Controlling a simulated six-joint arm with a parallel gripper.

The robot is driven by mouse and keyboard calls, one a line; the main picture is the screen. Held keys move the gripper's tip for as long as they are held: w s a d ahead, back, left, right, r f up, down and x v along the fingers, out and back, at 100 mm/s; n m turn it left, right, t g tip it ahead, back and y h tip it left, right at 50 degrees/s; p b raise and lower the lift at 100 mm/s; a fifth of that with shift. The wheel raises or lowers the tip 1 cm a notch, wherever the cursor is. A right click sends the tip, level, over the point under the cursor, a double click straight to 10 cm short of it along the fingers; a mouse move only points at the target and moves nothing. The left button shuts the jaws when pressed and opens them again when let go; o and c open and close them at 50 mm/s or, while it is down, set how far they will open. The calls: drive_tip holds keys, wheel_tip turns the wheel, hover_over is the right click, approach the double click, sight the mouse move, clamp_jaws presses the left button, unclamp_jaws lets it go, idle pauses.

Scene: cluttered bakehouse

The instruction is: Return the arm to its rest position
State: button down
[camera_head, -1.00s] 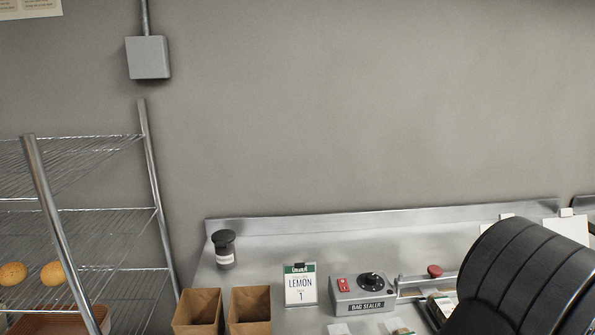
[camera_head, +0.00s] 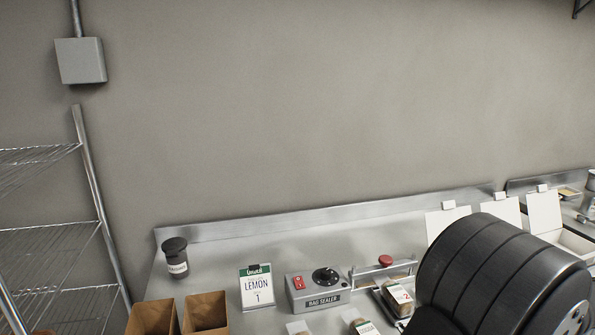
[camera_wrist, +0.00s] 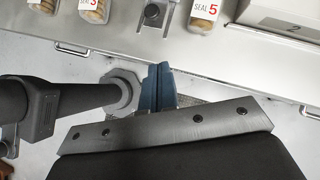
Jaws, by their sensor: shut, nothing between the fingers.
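My gripper shows in the wrist view as two blue fingers (camera_wrist: 158,86) pressed together, with nothing between them. It hangs apart from the goods on the steel counter (camera_wrist: 130,40), near the counter's front edge, with pale floor below. My gripper does not show in the head view.
In the wrist view, packs labelled 3 (camera_wrist: 95,8) and 5 (camera_wrist: 205,20) and a white box (camera_wrist: 285,20) lie beyond the fingers.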

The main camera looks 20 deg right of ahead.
drive_tip(key=x, duration=0.9)
drive_tip(key=shift+w+a+f, duration=0.15)
drive_tip(key=shift+a, duration=0.05)
drive_tip(key=w, duration=0.1)
drive_tip(key=w+a+f, duration=0.1)
drive_tip(key=w, duration=0.1)
drive_tip(key=w+a, duration=0.1)
drive_tip(key=shift+w+a+f, duration=0.1)
drive_tip(key=shift+w+f, duration=0.05)
drive_tip(key=s+d, duration=0.2)
drive_tip(key=s, duration=0.8)
drive_tip(key=v, duration=1.1)
drive_tip(key=w+a+r+n+g+h, duration=0.1)
drive_tip(key=w+a+r+n+g, duration=0.1)
drive_tip(key=w, duration=0.6)
drive_tip(key=w+a+r+n+g, duration=0.2)
drive_tip(key=w+n+g, duration=0.2)
drive_tip(key=w+n, duration=0.3)
drive_tip(key=shift+w+a+r+n+h, duration=0.3)
drive_tip(key=shift+w+a+r+h, duration=0.1)
drive_tip(key=shift+w, duration=0.45)
